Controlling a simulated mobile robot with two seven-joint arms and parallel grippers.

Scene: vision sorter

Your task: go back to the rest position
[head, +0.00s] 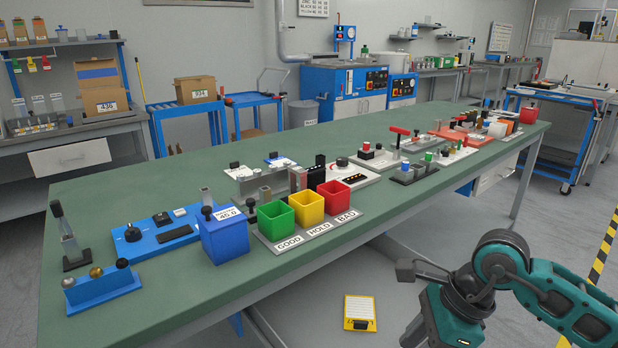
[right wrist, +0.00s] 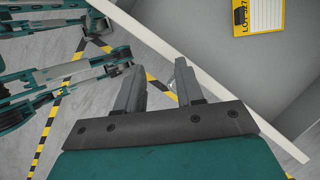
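My right arm comes in at the lower right of the head view, in front of the long green-topped bench (head: 165,285) and clear of its top. Its fingertips cannot be made out there. In the right wrist view my right gripper (right wrist: 159,67) has its two grey fingers apart, with nothing between them. Below them that view shows the grey floor and a pale edge. My left gripper is not in the head view. Teal and grey arm parts show at the left of the right wrist view, and I cannot make out a left gripper there.
Green (head: 275,219), yellow (head: 307,207) and red (head: 334,197) bins stand on the bench, beside a blue box (head: 224,238). A yellow-edged card (head: 360,312) lies low in front of the bench. It also shows in the right wrist view (right wrist: 266,22). A blue cart (head: 558,125) stands at the right.

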